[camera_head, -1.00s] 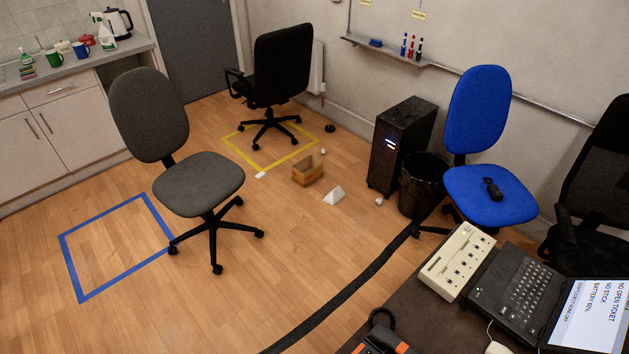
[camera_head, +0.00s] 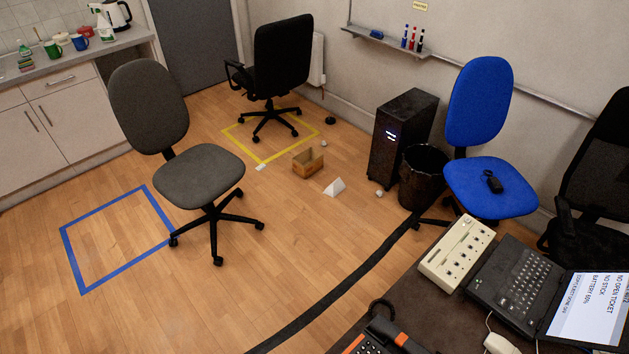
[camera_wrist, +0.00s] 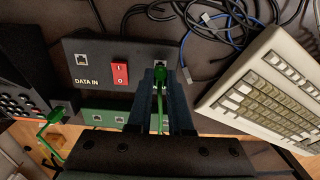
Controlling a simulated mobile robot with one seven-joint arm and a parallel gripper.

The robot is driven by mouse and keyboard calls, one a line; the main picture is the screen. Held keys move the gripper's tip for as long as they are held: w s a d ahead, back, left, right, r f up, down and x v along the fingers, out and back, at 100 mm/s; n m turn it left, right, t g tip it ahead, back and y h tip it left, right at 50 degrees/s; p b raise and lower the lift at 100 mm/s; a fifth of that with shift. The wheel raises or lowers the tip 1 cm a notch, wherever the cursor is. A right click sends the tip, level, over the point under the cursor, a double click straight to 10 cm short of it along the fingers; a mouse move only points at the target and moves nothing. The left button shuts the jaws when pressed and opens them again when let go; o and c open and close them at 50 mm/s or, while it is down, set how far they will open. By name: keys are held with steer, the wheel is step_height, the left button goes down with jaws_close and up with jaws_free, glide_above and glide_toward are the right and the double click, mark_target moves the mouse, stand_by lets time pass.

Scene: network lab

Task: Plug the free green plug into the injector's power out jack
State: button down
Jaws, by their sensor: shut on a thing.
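In the wrist view, the injector is a dark box (camera_wrist: 88,52) with a DATA IN jack at its left, a red rocker switch (camera_wrist: 120,74) and a second jack (camera_wrist: 160,52) at its right. Any label by that second jack is hidden by my fingers. My gripper (camera_wrist: 161,78) is shut on the green plug (camera_wrist: 160,74), whose green cable runs back between the fingers. The plug's front end is close in front of the right-hand jack; I cannot tell whether it touches or enters it. The head view shows neither the gripper nor the injector.
A second green plug (camera_wrist: 56,114) sits at a dark device on the left. A green panel with jacks (camera_wrist: 103,115) lies below the injector. Loose cables (camera_wrist: 210,22) lie behind; a beige keyboard (camera_wrist: 262,92) is close on the right. The head view shows a laptop (camera_head: 516,280) on the desk.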

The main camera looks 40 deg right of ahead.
steer(key=shift+f+b, duration=0.4)
steer(key=shift+f, duration=0.35)
stand_by(0.8)
steer(key=c, duration=0.8)
jaws_free()
steer(key=shift+o, duration=0.2)
step_height(320, 180, up, 13)
